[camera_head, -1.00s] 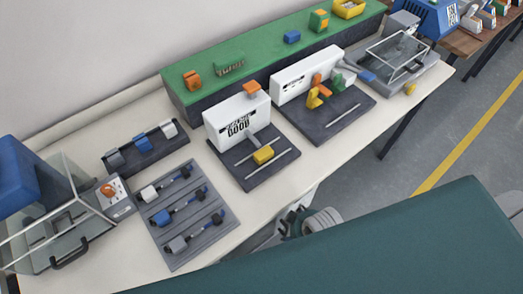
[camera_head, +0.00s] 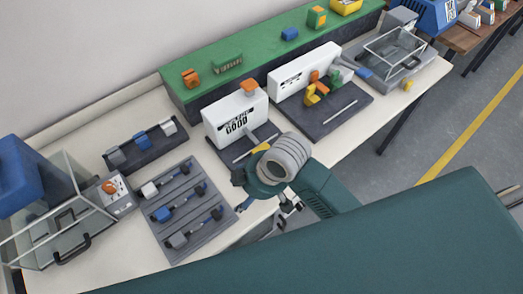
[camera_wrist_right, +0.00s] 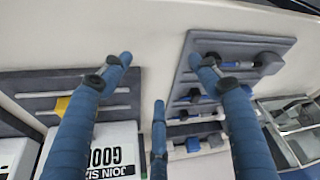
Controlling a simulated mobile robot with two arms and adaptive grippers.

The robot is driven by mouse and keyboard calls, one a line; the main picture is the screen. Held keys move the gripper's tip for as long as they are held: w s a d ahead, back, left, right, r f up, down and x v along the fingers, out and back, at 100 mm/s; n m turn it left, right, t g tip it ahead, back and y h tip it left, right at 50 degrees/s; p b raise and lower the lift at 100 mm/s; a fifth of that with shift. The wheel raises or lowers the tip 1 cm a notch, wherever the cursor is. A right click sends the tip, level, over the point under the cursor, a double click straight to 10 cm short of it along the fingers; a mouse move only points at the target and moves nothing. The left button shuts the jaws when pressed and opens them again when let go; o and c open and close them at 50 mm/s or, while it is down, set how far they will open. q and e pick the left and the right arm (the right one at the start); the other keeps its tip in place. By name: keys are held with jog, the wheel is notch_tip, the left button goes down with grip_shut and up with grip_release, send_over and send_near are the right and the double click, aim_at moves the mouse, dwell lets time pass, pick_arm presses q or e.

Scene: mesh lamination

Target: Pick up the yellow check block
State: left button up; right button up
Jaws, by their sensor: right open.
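The yellow check block (camera_head: 261,148) sits on the dark base of the near white gauge labelled GOOD (camera_head: 229,121). My right wrist partly covers it in the head view. In the right wrist view, part of the yellow block (camera_wrist_right: 62,104) shows at the left, partly behind a blue finger. My right gripper (camera_head: 242,191) is over the front of the table, between that gauge and the grey slotted tray. Its blue fingers (camera_wrist_right: 160,75) are spread apart and empty, and the block is not between them. My left gripper is not in view.
The grey slotted tray (camera_head: 170,248) with several small tools lies left of my right gripper. A second white gauge (camera_head: 303,72) with orange, yellow and green parts stands to the right. A green-topped shelf (camera_head: 260,62) runs behind. Clear-sided machines stand at both ends.

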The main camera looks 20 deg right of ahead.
jog(key=w+a+r+n+g, duration=0.1)
jog(key=w+a+r+n, duration=0.15)
jog(key=w+n, duration=0.2)
jog(key=n+g+h, duration=0.1)
jog(key=n+h, duration=0.4)
jog(key=n, duration=0.2)
send_near(260, 147)
notch_tip(260, 147, down, 3)
jog(key=shift+w+d+f+p, duration=0.1)
jog(key=shift+d+f+p, duration=0.15)
jog(key=shift+p, duration=0.3)
jog(key=f, duration=0.1)
jog(key=f+p, duration=0.2)
jog(key=f, duration=0.1)
jog(key=shift+w+d+f, duration=0.1)
jog(key=shift+d, duration=0.2)
jog(key=shift+f, duration=0.55)
jog(key=c, duration=1.3)
jog(key=shift+w+r, duration=0.1)
jog(key=shift+r, duration=0.05)
